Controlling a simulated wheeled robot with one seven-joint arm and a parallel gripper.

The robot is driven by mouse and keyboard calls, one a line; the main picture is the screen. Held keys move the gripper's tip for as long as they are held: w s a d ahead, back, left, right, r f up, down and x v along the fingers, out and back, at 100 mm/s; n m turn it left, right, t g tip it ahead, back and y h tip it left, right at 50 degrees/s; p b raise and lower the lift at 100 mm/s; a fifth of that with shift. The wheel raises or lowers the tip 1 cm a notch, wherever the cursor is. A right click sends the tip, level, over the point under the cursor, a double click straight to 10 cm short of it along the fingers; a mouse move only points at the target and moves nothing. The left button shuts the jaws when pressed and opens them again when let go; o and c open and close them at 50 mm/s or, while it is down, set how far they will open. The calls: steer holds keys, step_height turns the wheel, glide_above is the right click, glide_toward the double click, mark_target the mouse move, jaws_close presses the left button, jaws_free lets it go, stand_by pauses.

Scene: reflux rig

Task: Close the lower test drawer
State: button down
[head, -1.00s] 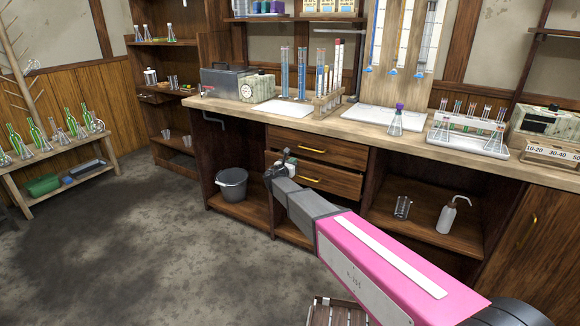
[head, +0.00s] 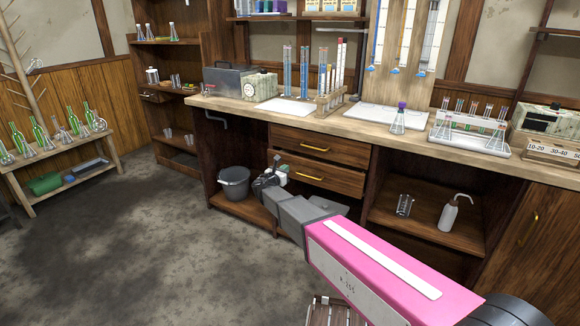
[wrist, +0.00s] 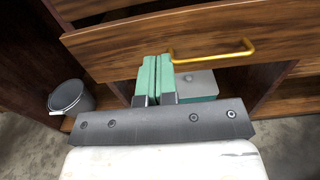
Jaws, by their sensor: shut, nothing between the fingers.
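The lower test drawer (head: 335,180) is a brown wooden drawer with a brass bar handle (wrist: 215,53), set under a similar upper drawer. My gripper (head: 275,170) is at the drawer's left part. In the wrist view its teal fingers (wrist: 158,60) are together and empty, with tips at the lower part of the drawer front, just left of the handle. I cannot tell whether they touch it.
The upper drawer (head: 320,146) looks shut under the worktop (head: 390,128). A grey bucket (head: 234,184) stands in the left bay. A grey-lidded box (wrist: 198,82) lies below the drawer. The right shelf holds a beaker (head: 404,205) and a wash bottle (head: 449,213). Open floor lies to the left.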

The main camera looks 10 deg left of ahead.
steer(key=v, duration=0.3)
steer(key=shift+s, duration=0.3)
steer(key=c, duration=1.2)
jaws_free()
steer(key=shift+s+a+f, duration=0.1)
steer(key=shift+s, duration=0.15)
steer(key=d+f+m+g, duration=0.2)
steer(key=d+f+m, duration=0.25)
steer(key=m, duration=1.35)
steer(key=shift+y, duration=0.4)
steer(key=x, duration=1.1)
steer(key=shift+w+d+r, duration=0.15)
steer(key=shift+d+r, duration=0.2)
steer(key=shift+d, duration=0.15)
jaws_close()
